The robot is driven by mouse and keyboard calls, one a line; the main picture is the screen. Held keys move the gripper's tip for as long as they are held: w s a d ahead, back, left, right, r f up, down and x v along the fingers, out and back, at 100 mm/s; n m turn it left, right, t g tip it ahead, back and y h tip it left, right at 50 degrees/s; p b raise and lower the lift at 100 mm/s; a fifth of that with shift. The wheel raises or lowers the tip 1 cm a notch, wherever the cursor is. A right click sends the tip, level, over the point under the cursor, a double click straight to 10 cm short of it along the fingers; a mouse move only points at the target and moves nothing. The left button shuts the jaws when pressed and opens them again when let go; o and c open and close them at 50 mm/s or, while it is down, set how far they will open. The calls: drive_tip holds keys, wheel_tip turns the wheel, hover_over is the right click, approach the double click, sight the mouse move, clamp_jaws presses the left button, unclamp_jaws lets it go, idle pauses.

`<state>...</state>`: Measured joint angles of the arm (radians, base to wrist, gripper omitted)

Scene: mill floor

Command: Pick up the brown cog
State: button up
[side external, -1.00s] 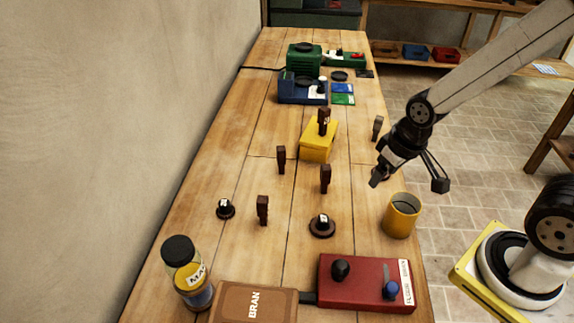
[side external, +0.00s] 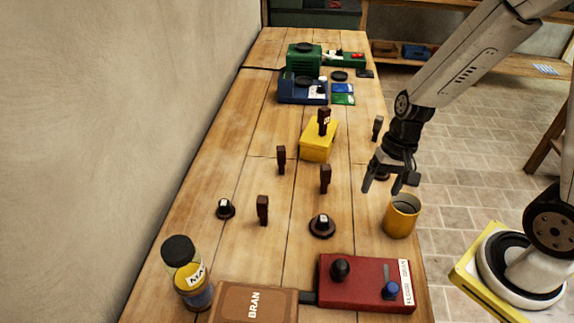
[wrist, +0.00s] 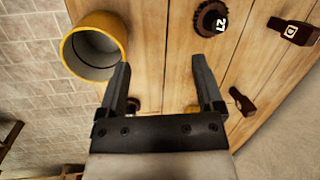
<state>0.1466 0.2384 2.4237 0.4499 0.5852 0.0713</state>
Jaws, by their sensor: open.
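A dark brown round cog with a white label (side external: 322,225) lies on the bench left of the yellow mug. It also shows near the top of the wrist view (wrist: 208,17), with a toothed rim and a "27" label. My gripper (side external: 382,188) is open and empty above the bench's right edge, beyond the mug and to the right of the cog.
The yellow mug (side external: 402,216) stands at the right edge. Several upright brown pieces (side external: 325,179) stand nearby, one on a yellow box (side external: 318,142). Another small dark labelled piece (side external: 225,209) lies left. A red box (side external: 366,283), brown box (side external: 254,304) and jar (side external: 187,273) are in front.

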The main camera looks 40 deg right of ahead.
drive_tip(key=m+y, duration=0.1)
drive_tip(key=m, duration=0.1)
drive_tip(key=m+t+y, duration=0.7)
drive_tip(key=m, duration=0.8)
approach(331, 170)
drive_tip(key=x, duration=0.5)
drive_tip(key=shift+w+f, duration=0.1)
drive_tip(key=shift+w+d+m+t, duration=0.45)
drive_tip(key=shift+m+t, duration=0.05)
drive_tip(key=shift+x, duration=1.35)
drive_tip(key=shift+s+a, duration=0.1)
drive_tip(key=shift+x, duration=2.6)
drive_tip(key=shift+s, duration=0.15)
